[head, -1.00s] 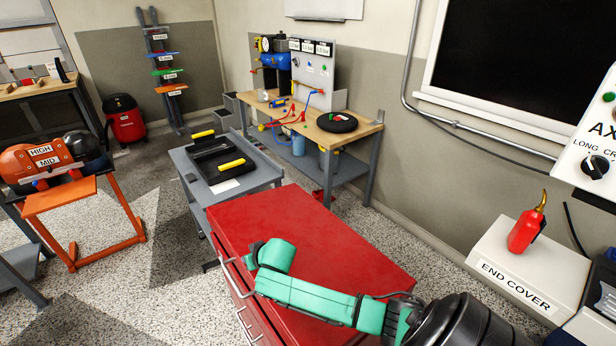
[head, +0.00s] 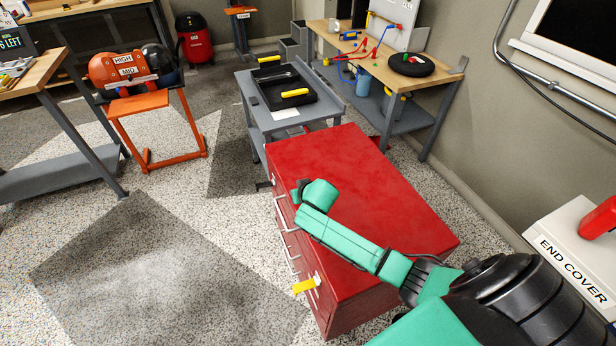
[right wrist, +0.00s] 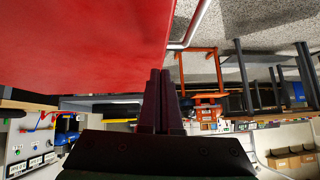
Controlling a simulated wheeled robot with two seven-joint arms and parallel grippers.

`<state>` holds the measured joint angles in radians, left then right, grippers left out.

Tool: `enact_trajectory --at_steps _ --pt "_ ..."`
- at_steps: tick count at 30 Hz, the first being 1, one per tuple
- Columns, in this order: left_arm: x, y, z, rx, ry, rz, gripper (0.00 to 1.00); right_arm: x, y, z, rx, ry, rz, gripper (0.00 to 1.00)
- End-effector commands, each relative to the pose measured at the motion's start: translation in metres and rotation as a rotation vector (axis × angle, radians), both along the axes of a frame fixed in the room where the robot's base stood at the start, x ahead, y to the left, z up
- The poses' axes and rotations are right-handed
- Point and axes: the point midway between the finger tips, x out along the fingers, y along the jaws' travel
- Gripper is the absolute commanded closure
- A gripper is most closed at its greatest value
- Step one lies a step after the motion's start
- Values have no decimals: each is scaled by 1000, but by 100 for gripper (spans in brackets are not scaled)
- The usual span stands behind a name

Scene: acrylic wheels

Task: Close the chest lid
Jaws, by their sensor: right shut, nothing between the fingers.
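The red chest (head: 385,200) stands in the middle of the head view, with a flat red top and a front of drawers with silver handles. Its top looks level; I see no raised lid, and cannot tell whether there is a gap under it. My right arm reaches across the top from the lower right, its wrist bent near the front left edge. The right gripper's fingers are hidden in the head view. In the right wrist view the right gripper (right wrist: 160,95) is shut and empty, beside a red chest surface (right wrist: 80,45). My left gripper is not in view.
A yellow piece (head: 304,286) sits at the chest's lower front. A grey cart (head: 262,118) with a black tray stands behind the chest. A white END COVER box (head: 575,255) is at the right. The floor left of the chest is clear.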

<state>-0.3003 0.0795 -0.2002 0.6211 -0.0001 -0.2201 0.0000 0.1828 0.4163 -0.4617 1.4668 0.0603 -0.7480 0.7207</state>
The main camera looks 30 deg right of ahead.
Motion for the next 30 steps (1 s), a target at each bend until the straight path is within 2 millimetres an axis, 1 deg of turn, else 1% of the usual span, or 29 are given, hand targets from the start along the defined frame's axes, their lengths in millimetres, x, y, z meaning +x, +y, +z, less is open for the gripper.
enact_trajectory --at_steps 1,2,3,9,13,17,30 --pt "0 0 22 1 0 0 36 2 -2 22 0 -1 0 100" --pt "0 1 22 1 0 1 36 0 -3 23 1 0 -1 100" --pt "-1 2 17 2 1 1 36 -9 -1 23 1 0 1 100" --pt "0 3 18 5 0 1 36 -46 3 58 1 0 1 100" --pt "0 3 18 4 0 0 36 -62 5 75 1 0 1 100" --pt "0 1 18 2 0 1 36 -69 5 82 0 0 0 100" --pt "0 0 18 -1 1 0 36 -69 5 82 1 0 -1 100"
